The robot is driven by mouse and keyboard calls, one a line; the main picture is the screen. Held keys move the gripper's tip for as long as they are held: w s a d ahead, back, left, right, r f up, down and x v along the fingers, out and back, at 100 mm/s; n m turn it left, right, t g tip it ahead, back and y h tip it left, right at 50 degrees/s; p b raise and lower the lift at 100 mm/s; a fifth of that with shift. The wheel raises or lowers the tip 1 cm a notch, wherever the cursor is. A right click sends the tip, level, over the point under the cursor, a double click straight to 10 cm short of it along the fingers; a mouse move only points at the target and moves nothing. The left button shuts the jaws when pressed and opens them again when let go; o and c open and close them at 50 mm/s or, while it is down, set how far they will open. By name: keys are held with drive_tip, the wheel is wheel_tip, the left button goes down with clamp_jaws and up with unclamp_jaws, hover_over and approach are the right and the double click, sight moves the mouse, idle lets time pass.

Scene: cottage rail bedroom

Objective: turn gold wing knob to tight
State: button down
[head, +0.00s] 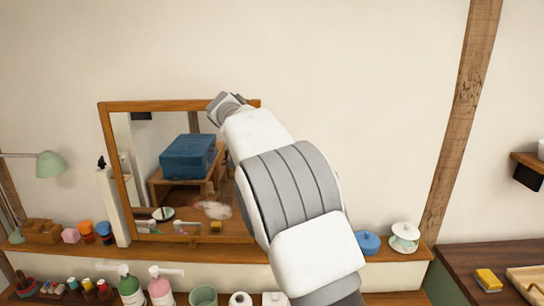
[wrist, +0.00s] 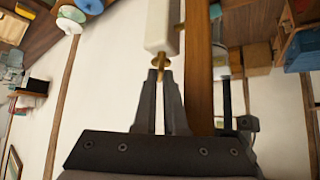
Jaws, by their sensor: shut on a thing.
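The gold wing knob (wrist: 160,62) shows in the wrist view at the end of a white post (wrist: 161,25). My gripper (wrist: 159,78) has its two dark fingers closed on the knob, with some gold visible between them. The wooden mirror frame (wrist: 199,80) runs just right of the fingers. In the head view the mirror frame (head: 170,106) stands on a shelf, and a white post (head: 113,205) with a small dark piece on top is at its left. My arm covers the mirror's right side there, hiding the knob and my fingers.
The shelf (head: 390,256) holds a blue lidded pot (head: 367,242) and a white-and-green pot (head: 404,237) at right. Orange and blue jars (head: 86,227) stand at left. Bottles (head: 131,287) stand in front below. The wall above is clear.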

drive_tip(key=c, duration=1)
unclamp_jaws()
drive_tip(key=shift+r, duration=0.2)
drive_tip(key=shift+a+r, duration=0.1)
